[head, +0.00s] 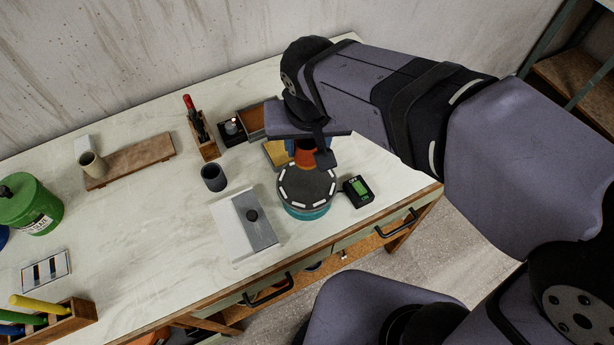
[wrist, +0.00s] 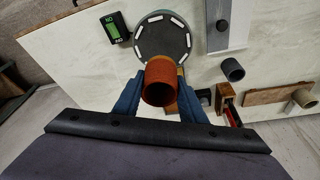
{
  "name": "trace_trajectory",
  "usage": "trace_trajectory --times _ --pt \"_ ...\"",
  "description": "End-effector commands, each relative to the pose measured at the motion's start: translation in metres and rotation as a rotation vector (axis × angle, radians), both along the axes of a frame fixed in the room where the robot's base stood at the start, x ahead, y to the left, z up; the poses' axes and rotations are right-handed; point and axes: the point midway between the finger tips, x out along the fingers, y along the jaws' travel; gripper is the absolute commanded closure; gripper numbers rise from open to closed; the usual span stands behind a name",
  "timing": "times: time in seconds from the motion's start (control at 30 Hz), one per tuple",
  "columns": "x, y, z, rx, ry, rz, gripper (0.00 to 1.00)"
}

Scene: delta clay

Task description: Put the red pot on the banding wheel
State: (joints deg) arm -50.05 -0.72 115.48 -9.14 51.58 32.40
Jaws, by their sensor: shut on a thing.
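The red pot (wrist: 160,84) is a small orange-red open cylinder. My gripper (wrist: 158,92) is shut on it, one finger on each side, in the wrist view. In the head view the pot (head: 305,158) shows partly below my gripper (head: 308,150), which hides the rest. The banding wheel (head: 306,186) has a dark round top with white marks near its rim and a teal base. It also shows in the wrist view (wrist: 163,36). The pot appears at the wheel's back edge in the head view; I cannot tell its height above the wheel or table.
A black and green device (head: 357,191) stands right of the wheel. A grey-white slab (head: 246,226) lies at its left front. A dark cup (head: 214,177), a wooden tool holder (head: 204,140) and small trays (head: 251,122) stand nearby. Bare table lies left of the cup.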

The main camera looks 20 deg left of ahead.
Motion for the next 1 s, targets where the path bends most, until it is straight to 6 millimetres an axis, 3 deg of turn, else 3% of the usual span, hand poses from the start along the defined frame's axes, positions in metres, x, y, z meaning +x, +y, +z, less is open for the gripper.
trace_trajectory --times 0.33,0.63,1.0 --pt "-0.001 -0.001 -0.049 -0.005 0.003 0.001 0.86" --pt "0.0 0.0 -0.06 -0.002 0.002 0.001 0.86" --pt "0.0 0.0 -0.094 -0.002 0.002 0.001 0.86"
